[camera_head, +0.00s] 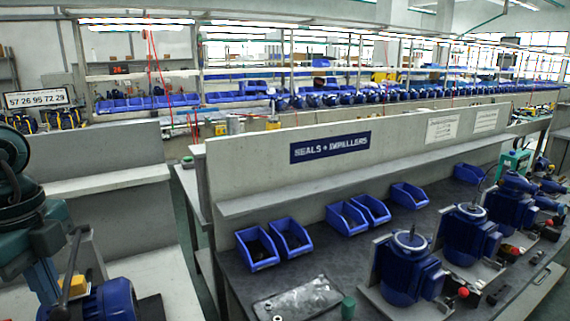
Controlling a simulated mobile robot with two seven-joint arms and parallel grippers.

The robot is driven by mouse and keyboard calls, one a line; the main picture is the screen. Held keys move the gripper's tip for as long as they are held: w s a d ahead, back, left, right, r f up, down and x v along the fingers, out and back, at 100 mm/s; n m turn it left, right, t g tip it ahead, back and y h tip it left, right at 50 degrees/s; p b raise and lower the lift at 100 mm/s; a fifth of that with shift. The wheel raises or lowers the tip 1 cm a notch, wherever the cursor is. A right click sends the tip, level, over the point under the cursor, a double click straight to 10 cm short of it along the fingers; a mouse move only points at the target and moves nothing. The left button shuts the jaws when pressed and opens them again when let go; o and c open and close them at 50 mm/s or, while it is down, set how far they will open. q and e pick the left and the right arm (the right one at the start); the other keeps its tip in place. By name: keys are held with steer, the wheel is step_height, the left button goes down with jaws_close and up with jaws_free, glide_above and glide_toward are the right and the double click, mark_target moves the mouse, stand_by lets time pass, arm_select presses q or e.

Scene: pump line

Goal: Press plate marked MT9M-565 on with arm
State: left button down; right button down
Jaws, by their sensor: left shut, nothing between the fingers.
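No marking MT9M-565 can be read in this view. Blue pump motors stand in a row on the dark bench, the nearest one (405,270), then a second (468,235) and a third (508,203), each on a pale base plate. My left arm comes in at the left edge, and my left gripper (42,292) hangs low there, shut and empty, close to a blue motor (105,300) with a black handle. Its lower end is hard to make out. My right gripper is not in view.
A bench (222,256) carries several blue bins, such as one bin (257,248), below a "SEALS + IMPELLERS" sign (330,147). A gap of floor separates the left and right benches.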

arm_select(q)
steer(key=shift+f+b, duration=0.25)
steer(key=shift+b, duration=0.05)
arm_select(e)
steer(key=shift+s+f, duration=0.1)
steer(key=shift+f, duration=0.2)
arm_select(q)
steer(key=shift+f, duration=0.2)
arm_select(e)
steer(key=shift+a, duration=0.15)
arm_select(q)
steer(key=shift+f+b, duration=0.35)
steer(key=shift+b, duration=0.3)
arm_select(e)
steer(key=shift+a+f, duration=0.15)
arm_select(q)
steer(key=shift+f, duration=0.15)
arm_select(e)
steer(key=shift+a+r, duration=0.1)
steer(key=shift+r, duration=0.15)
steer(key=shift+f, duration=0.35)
arm_select(q)
steer(key=shift+s+f+b, duration=0.15)
steer(key=shift+f+b, duration=0.1)
steer(key=shift+b, duration=0.35)
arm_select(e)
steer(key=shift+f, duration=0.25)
